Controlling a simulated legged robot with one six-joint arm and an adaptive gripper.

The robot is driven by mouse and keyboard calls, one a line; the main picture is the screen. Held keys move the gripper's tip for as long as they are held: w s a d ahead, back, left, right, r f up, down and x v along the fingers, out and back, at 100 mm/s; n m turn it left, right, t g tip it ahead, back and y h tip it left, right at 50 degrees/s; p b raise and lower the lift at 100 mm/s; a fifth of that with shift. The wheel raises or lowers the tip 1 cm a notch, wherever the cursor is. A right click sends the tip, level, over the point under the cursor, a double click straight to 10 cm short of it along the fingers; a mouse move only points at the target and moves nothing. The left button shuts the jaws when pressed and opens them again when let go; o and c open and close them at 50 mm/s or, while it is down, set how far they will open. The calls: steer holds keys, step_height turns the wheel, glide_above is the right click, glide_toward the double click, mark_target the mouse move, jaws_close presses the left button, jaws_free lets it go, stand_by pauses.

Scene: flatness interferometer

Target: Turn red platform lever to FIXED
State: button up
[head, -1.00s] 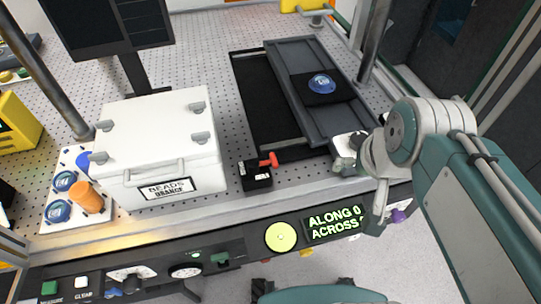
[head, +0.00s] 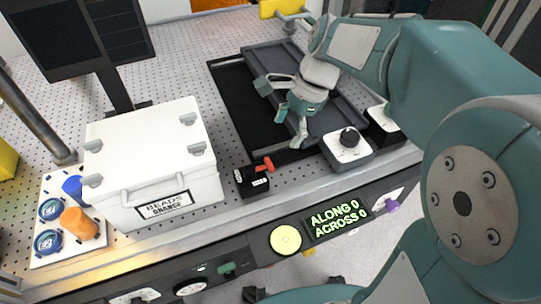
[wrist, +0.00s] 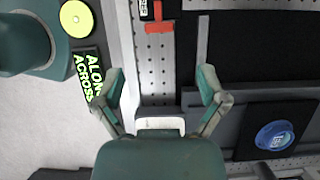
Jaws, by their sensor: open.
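The red platform lever (head: 263,166) sits on a small black block (head: 252,187) at the front left corner of the black bed. It points right, towards the platform; white labels on the block are too small to read surely. In the wrist view the lever (wrist: 160,26) is at the top, beyond the fingertips. The grey platform (head: 268,58) lies on the bed, partly hidden by my gripper. My gripper (head: 280,112) is open and empty, above the platform and bed, behind and right of the lever and apart from it. It also shows in the wrist view (wrist: 161,76).
A white box (head: 155,165) stands left of the lever. A small box with a black knob (head: 349,138) stands to the right. The front panel holds a display (head: 335,218) reading ALONG 0, ACROSS 0. A blue-labelled disc (wrist: 274,136) lies on the platform.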

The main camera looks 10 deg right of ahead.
mark_target(271, 162)
steer(key=x, duration=0.8)
steer(key=shift+a+f, duration=0.15)
steer(key=shift+f, duration=0.15)
steer(key=shift+s, duration=0.1)
steer(key=c, duration=1.1)
